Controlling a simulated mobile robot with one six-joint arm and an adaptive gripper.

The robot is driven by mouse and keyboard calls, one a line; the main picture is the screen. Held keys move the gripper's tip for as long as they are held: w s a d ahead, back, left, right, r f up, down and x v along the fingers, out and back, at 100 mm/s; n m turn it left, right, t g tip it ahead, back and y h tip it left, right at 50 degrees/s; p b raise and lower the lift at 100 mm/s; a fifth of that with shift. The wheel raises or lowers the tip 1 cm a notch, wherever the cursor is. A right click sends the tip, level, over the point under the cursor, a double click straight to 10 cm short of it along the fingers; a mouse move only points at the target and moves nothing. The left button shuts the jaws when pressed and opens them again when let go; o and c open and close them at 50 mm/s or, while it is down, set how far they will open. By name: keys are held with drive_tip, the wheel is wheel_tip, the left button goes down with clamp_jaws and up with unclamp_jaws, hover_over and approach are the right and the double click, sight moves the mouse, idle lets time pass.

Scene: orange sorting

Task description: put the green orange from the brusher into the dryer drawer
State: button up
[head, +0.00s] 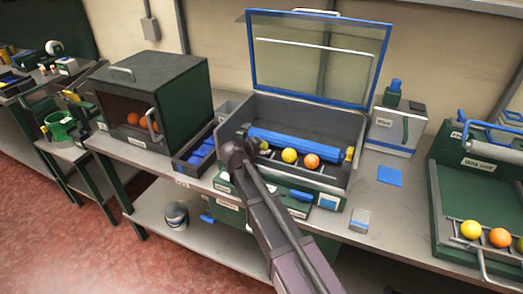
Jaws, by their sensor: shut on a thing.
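The brusher (345,133) stands open in the middle of the bench, its clear lid (318,62) raised and a blue roller (305,146) inside. A yellow orange (289,155) and an orange one (312,160) sit in front of the roller. My gripper (257,152) is at the left of this row, partly hidden by my dark arm. It is shut on the green orange (264,145), of which only a small part shows. I cannot tell for sure which unit is the dryer drawer; a dark green cabinet (185,85) with oranges behind its front stands at the left.
A tray of blue pieces (198,152) stands between cabinet and brusher. Right of the brusher are a white container (392,133), a blue pad (390,175) and a small grey box (360,220). A green machine (450,195) with oranges on a rack is far right. A bucket (177,213) is below.

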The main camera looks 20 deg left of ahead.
drive_tip(key=shift+f, duration=0.15)
drive_tip(key=o, duration=1)
drive_tip(key=shift+o, duration=0.2)
drive_tip(key=p+v, duration=0.6)
drive_tip(key=v, duration=0.7)
drive_tip(key=shift+s+d+r+p, duration=0.15)
drive_tip(key=shift+s+r+p, duration=0.05)
drive_tip(key=shift+r+p, duration=0.25)
drive_tip(key=shift+c, duration=1)
drive_tip(key=shift+s, duration=0.15)
